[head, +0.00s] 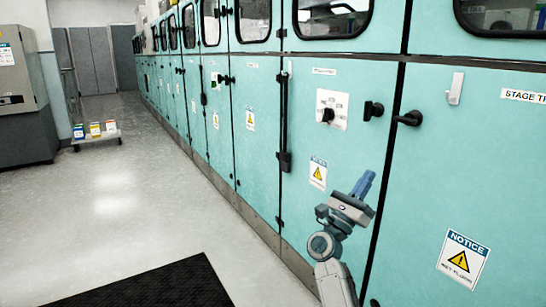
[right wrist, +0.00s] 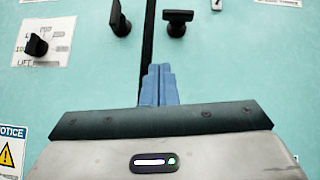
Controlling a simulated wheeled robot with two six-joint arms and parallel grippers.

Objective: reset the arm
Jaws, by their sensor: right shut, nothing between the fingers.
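My right gripper (head: 364,184) is raised in front of the teal cabinet wall (head: 420,180) at the right of the head view. Its blue fingers are together with nothing between them. In the right wrist view the shut fingers (right wrist: 158,84) point at the cabinet, below a dark vertical seam. They appear apart from the wall and the handles. My left gripper is not in the head view.
The cabinet face carries a rotary switch (head: 328,113), black handles (head: 373,110), a white hook (head: 455,89) and notice labels (head: 463,257). A low cart (head: 97,137) with small boxes stands far left. A dark mat (head: 150,285) lies on the open floor.

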